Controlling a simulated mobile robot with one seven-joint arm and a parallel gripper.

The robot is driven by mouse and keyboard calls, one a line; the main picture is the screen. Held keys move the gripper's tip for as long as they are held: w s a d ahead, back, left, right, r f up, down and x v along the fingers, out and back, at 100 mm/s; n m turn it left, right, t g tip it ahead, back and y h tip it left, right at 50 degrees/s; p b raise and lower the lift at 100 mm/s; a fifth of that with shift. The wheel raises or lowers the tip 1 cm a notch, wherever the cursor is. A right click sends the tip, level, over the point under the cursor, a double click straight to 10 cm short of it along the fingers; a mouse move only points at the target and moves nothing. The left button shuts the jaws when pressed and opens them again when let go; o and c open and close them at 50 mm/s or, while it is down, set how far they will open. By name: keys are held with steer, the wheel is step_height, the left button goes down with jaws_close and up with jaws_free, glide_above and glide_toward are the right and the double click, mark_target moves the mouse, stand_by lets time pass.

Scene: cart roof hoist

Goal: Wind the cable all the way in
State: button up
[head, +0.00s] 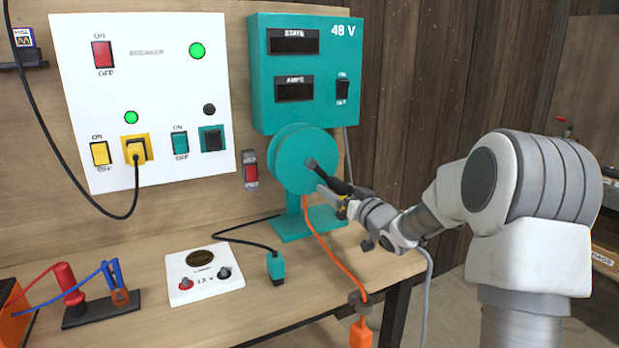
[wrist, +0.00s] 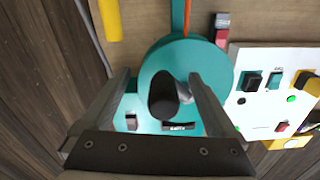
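The orange cable (head: 332,255) comes down from the teal reel (head: 292,155), crosses the bench and passes a dark clamp-like piece at the front edge. An orange plug (head: 361,333) hangs just below that edge. My gripper (head: 330,186) is at the face of the reel, by its dark crank. In the wrist view the dark crank knob (wrist: 163,97) lies between my two fingers, with gaps showing on both sides. The fingers look open around it. The reel (wrist: 205,62) and a short piece of orange cable (wrist: 187,14) also show there.
A teal 48 V box (head: 305,75) is above the reel. A white switch panel (head: 140,100) with a yellow plug is on the left. A white 12 V unit (head: 204,273), a teal plug (head: 275,267) and red and blue leads lie on the bench (head: 160,240).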

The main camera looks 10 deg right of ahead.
steer(key=shift+a+r, duration=0.15)
stand_by(0.3)
steer(key=shift+s, duration=0.1)
steer(key=shift+v, duration=4.4)
steer(key=shift+r, duration=0.1)
